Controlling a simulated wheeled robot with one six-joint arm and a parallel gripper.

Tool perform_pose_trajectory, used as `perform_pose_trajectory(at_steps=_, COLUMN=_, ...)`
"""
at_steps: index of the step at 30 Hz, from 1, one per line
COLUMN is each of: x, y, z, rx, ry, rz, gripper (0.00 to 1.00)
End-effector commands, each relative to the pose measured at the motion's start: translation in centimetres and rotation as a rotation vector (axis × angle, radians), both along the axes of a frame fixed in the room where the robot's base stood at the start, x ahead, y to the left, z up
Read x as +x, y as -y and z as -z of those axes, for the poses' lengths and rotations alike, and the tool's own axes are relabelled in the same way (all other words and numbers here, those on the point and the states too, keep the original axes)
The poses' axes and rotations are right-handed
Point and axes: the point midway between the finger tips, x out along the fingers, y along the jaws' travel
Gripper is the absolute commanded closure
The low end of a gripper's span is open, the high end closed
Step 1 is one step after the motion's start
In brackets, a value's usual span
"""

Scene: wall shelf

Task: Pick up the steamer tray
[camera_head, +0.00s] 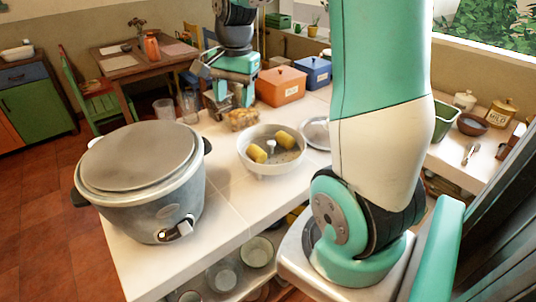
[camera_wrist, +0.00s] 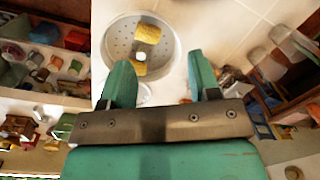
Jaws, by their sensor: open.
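The steamer tray (camera_head: 272,171) is a round, pale, perforated bowl on the white counter, right of the rice cooker. Two yellow corn pieces (camera_head: 285,139) lie in it around a small white centre post. In the wrist view the tray (camera_wrist: 115,44) shows at the upper left, with the corn inside and its holes visible. My gripper (camera_head: 229,108) is open and empty, behind and left of the tray in the head view. In the wrist view its two green fingers (camera_wrist: 161,68) stand apart; the tray lies beyond the left finger. I see no contact.
A large grey rice cooker (camera_head: 140,190) with its lid on stands at the counter's left. A silver lid (camera_head: 316,133) lies right of the tray. Glasses (camera_head: 188,107), a brown food item (camera_head: 242,118) and orange (camera_head: 281,86) and blue (camera_head: 313,71) boxes stand farther back.

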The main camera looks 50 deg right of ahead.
Motion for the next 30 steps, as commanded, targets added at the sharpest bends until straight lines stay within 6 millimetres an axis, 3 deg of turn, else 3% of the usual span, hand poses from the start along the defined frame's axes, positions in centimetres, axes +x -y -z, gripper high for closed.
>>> perform_pose_trajectory(at_steps=1, x=0.0, y=3.7, z=0.9, rx=-0.008, ry=-0.026, rz=0.18, gripper=0.44)
perform_pose_trajectory(at_steps=3, x=-0.4, y=7.5, z=1.6, rx=-0.019, ry=-0.054, rz=0.388, gripper=0.44)
perform_pose_trajectory(at_steps=6, x=-1.2, y=10.9, z=2.3, rx=-0.032, ry=-0.077, rz=0.579, gripper=0.44)
perform_pose_trajectory(at_steps=8, x=-1.4, y=11.9, z=2.8, rx=-0.034, ry=-0.084, rz=0.637, gripper=0.44)
perform_pose_trajectory(at_steps=11, x=-1.6, y=12.3, z=4.1, rx=-0.035, ry=-0.091, rz=0.668, gripper=0.44)
perform_pose_trajectory(at_steps=24, x=-1.6, y=12.1, z=13.2, rx=-0.035, ry=-0.089, rz=0.661, gripper=0.44)
perform_pose_trajectory(at_steps=30, x=-1.6, y=12.1, z=14.7, rx=-0.036, ry=-0.086, rz=0.66, gripper=0.44)
